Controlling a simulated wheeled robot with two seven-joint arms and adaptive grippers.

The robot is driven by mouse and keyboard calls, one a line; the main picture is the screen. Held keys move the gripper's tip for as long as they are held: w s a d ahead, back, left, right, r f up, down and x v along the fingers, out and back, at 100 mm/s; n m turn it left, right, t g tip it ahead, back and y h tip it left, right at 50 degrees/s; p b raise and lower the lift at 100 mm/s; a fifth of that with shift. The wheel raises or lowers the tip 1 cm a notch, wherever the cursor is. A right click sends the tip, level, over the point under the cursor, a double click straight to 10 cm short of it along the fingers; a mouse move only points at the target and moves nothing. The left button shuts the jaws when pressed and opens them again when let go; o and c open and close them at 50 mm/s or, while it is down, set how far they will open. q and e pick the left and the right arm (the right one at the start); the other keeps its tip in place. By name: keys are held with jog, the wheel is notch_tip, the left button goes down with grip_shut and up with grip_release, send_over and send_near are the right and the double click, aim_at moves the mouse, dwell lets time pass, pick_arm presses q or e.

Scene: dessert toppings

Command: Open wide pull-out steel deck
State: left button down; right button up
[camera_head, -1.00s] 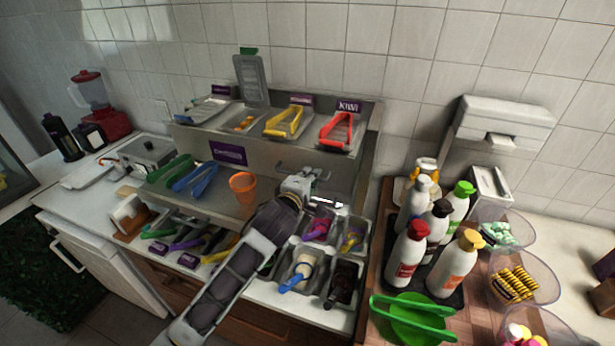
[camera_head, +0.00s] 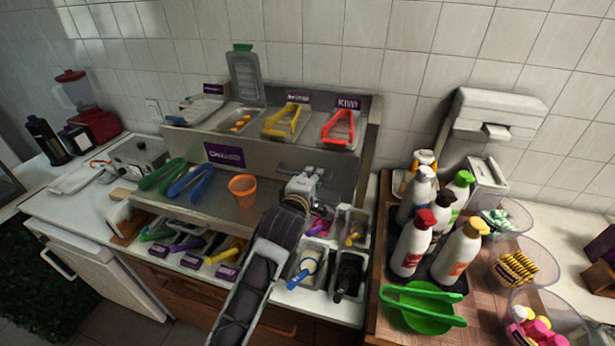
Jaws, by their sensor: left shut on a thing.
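The wide steel deck (camera_head: 217,200) lies below the front face of the raised steel topping rack (camera_head: 265,160). A slim handle (camera_head: 287,171) shows on the steel face at the right, partly behind my gripper. My left gripper (camera_head: 306,180) is shut at this handle; its exact grip is too small to see. My left arm hides the deck's right front part. My right gripper is not in view.
Steel bins (camera_head: 350,225) with spoons and bottles sit in front, right of my arm. A board at the right holds several squeeze bottles (camera_head: 412,245) and green tongs (camera_head: 423,308). Clear bowls (camera_head: 527,265) stand beyond. A steel box (camera_head: 140,155) is at left.

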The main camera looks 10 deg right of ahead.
pick_arm(q)
jog(key=shift+s+d+f, duration=0.1)
jog(key=shift+f, duration=0.2)
jog(key=c, duration=1.9)
grip_release()
jog(key=shift+f, duration=0.1)
jog(key=shift+c, duration=0.2)
jog(key=o, duration=0.4)
jog(key=shift+s+r, duration=0.15)
jog(key=shift+r, duration=0.15)
jog(key=shift+a, duration=0.2)
jog(key=v, duration=1.2)
jog(key=shift+s, duration=0.1)
